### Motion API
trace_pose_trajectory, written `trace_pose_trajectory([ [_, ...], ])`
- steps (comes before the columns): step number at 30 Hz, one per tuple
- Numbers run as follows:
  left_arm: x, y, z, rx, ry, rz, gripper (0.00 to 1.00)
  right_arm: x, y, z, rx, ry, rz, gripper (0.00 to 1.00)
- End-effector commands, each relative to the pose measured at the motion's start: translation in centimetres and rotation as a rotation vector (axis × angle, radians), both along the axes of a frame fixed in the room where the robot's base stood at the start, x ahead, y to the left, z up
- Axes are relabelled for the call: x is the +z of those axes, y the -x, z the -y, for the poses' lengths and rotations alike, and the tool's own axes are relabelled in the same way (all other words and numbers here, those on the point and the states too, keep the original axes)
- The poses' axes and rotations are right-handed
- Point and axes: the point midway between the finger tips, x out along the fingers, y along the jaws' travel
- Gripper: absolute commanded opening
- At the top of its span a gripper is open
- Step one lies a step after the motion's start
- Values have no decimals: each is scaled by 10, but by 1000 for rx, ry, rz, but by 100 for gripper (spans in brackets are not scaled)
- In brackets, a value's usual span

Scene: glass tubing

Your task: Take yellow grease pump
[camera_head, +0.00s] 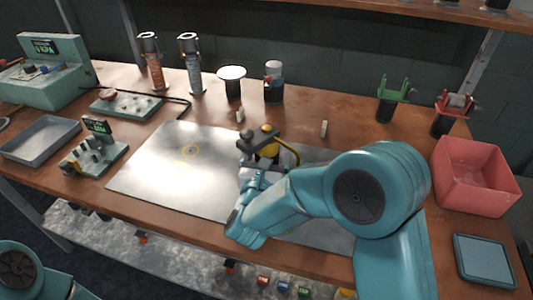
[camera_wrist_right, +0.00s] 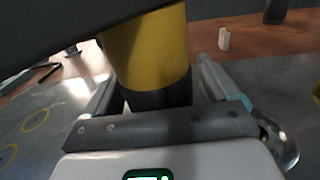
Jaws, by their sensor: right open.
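The yellow grease pump (camera_head: 266,151) stands on the grey metal sheet at the middle of the bench. It has a dark head and handle and a yellow hose on its right. In the right wrist view its yellow barrel with a black lower band (camera_wrist_right: 150,50) fills the middle, under a dark overhanging part. My right gripper (camera_head: 252,172) is at the near side of the pump. In the right wrist view its open fingers (camera_wrist_right: 155,78) stand on either side of the barrel. My left gripper is outside the view; only part of that arm shows at the lower left.
The metal sheet (camera_head: 150,165) is mostly clear left of the pump. Farther back are an orange canister (camera_head: 153,65) and a grey canister (camera_head: 192,67). A red bin (camera_head: 474,172) is at the right, a grey tray (camera_head: 42,139) at the left.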

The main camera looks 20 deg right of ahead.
Motion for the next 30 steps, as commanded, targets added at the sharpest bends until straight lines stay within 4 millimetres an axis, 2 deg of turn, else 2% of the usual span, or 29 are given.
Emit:
trace_pose_trajectory([
  [5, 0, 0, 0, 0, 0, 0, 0, 0, 0, 0, 0, 0, 0, 88],
  [12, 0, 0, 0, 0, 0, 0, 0, 0, 0, 0, 0, -1, 0, 16],
  [19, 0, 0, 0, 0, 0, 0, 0, 2, 0, 0, 0, 0, 4, 16],
  [23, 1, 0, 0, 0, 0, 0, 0, 9, 0, 0, -1, -2, 6, 16],
  [26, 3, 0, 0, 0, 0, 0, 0, 22, 0, 0, -1, -3, 6, 16],
  [30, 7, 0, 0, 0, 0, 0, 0, 53, 0, 0, -1, -4, 10, 16],
])
